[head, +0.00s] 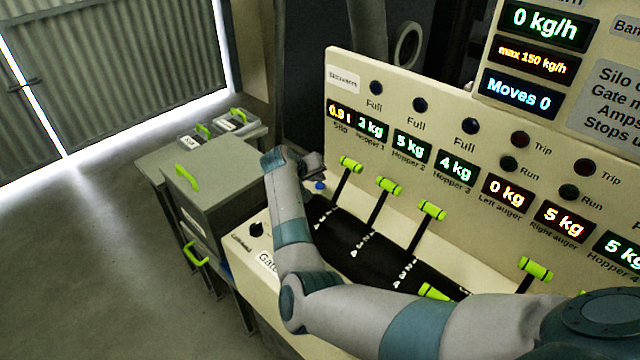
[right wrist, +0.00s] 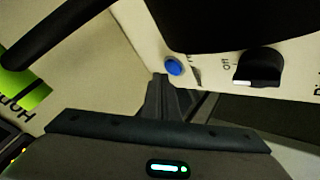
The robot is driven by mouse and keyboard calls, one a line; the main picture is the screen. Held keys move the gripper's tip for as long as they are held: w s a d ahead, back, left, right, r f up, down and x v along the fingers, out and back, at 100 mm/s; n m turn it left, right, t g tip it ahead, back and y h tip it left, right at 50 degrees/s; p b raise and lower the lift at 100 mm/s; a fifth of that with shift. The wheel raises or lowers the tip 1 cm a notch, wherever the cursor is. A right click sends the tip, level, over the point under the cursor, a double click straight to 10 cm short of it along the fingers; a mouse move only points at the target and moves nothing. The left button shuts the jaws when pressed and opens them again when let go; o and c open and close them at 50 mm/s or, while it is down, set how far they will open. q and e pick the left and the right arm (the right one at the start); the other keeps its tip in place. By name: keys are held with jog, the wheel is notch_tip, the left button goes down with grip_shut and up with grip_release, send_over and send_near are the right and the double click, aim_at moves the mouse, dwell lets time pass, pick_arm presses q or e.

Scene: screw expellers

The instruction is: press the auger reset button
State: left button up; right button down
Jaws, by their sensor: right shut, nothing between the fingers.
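A small round blue button (head: 320,185) sits on the cream console top, left of the first lever. It also shows in the right wrist view (right wrist: 173,66), beside a partly hidden label that I cannot read. My right gripper (head: 314,165) is above the console's far left part, close to the button. In the right wrist view its fingers (right wrist: 162,84) are shut and empty, with their tips just short of the button in the picture. I cannot tell whether they touch it. My left gripper is not in view.
Levers with green handles (head: 389,186) stand in black slots right of the button. A black knob (right wrist: 258,68), marked "Off", is near the button. The upright panel (head: 350,90) with lamps and displays rises behind. A grey cabinet (head: 215,170) stands left.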

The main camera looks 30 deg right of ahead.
aim_at(318, 188)
dwell(0.3)
jog(key=shift+r+p, duration=2.15)
jog(key=shift+r, duration=0.4)
jog(key=shift+f, duration=0.1)
